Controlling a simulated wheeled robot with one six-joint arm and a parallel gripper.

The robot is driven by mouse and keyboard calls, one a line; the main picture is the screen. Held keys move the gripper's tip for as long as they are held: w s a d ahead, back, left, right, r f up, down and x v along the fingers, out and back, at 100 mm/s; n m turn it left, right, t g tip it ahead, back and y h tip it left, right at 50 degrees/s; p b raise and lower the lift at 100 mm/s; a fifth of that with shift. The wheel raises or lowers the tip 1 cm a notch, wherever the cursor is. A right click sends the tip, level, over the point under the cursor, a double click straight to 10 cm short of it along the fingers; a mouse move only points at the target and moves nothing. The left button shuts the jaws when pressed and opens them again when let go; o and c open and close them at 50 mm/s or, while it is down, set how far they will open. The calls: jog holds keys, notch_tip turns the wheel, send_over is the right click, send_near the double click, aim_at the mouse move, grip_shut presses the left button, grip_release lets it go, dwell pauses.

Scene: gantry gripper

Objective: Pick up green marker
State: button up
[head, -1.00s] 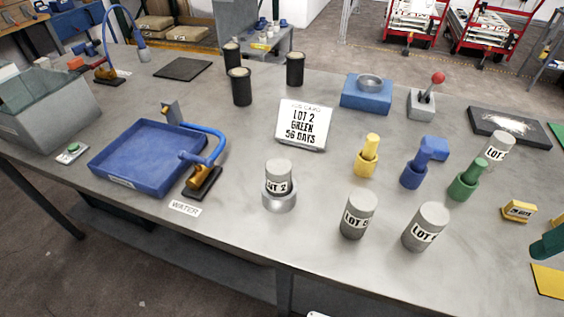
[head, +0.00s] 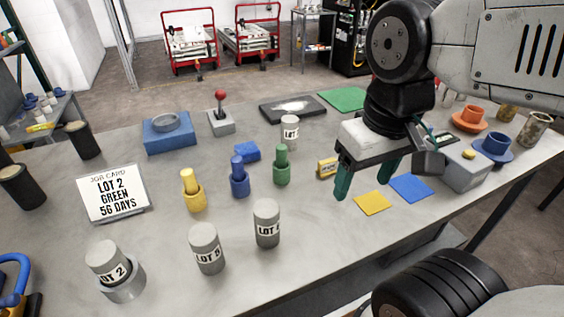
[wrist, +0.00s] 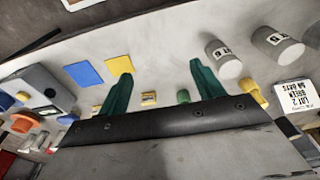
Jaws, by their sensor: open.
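In the wrist view the green marker (wrist: 183,96) shows small between the fingers, partly hidden by the gripper body. My gripper (head: 364,178) has green fingers, is open and empty, and hangs above the table to the right of the green marker. The job card (head: 113,193) reads LOT 2, GREEN, 56 DAYS.
Grey labelled cylinders (head: 207,249) stand at the front, one in a metal ring (head: 124,288). A small labelled cylinder (head: 290,131) stands behind the green marker. A yellow block (head: 327,168) lies between marker and gripper. Yellow (head: 372,203) and blue (head: 410,187) squares lie right.

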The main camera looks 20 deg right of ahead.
jog(key=c, duration=0.3)
jog(key=shift+w+a+f+g, duration=0.1)
jog(key=shift+w+f+g, duration=0.2)
jog(key=shift+f+g, duration=0.1)
jog(key=shift+c, duration=0.4)
jog(key=m, duration=0.5)
send_over(282, 147)
jog(key=shift+w+f+g, duration=0.25)
jog(key=shift+f+g, duration=0.05)
jog(key=shift+f, duration=0.5)
jog(key=shift+s+d, duration=0.15)
jog(key=shift+d, duration=0.05)
jog(key=shift+a+f, duration=0.2)
jog(key=shift+f, duration=3.7)
